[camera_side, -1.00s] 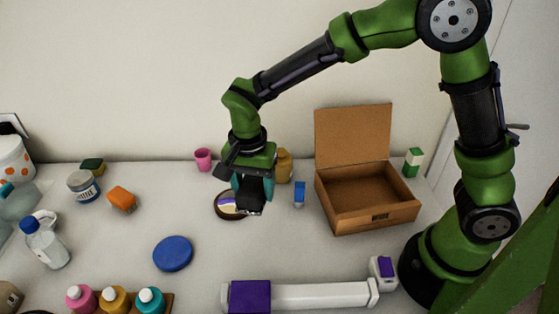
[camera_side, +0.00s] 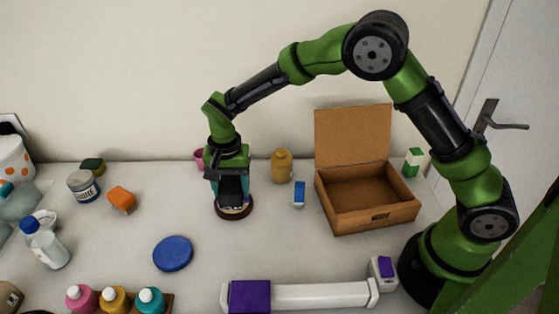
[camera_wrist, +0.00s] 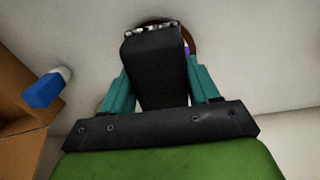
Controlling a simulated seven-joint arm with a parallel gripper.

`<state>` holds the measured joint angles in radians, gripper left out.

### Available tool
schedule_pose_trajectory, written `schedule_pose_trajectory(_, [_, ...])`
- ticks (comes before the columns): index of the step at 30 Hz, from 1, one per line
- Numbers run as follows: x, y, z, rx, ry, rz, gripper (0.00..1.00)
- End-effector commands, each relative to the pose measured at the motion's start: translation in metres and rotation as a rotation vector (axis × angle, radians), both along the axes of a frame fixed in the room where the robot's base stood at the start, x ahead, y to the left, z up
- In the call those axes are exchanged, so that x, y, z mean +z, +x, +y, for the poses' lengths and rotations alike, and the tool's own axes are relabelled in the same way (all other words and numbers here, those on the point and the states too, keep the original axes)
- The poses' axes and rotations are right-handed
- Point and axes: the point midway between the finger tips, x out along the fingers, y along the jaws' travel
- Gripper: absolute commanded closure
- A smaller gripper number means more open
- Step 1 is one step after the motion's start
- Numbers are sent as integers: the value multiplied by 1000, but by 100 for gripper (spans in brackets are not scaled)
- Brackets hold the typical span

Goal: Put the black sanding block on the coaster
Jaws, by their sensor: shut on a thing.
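My gripper (camera_side: 231,180) points down over the coaster (camera_side: 234,215), its teal fingers shut on the black sanding block (camera_side: 231,192). In the wrist view the block (camera_wrist: 155,65) sits between the two fingers of my gripper (camera_wrist: 158,88), with a pale speckled far end. The coaster is round with a brown rim, and the block and fingers hide much of its face. A piece of the rim (camera_wrist: 191,42) shows behind the block in the wrist view. I cannot tell whether the block touches the coaster.
A pink cup (camera_side: 199,158) stands close behind my gripper. An amber bottle (camera_side: 281,166), a small blue-and-white item (camera_side: 299,194) and an open cardboard box (camera_side: 372,219) are to the right. A blue disc (camera_side: 173,254) lies in front left. The table between is clear.

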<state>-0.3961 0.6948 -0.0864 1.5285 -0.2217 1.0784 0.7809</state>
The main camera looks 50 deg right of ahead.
Motion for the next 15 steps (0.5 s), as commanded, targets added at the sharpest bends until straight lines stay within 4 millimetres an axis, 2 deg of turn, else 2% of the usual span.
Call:
schedule_pose_trajectory(1, [-9,0,0,-1,-1,3,70])
schedule_pose_trajectory(4, [-18,0,0,-1,1,1,70])
schedule_pose_trajectory(15, [-22,0,0,-1,1,1,70])
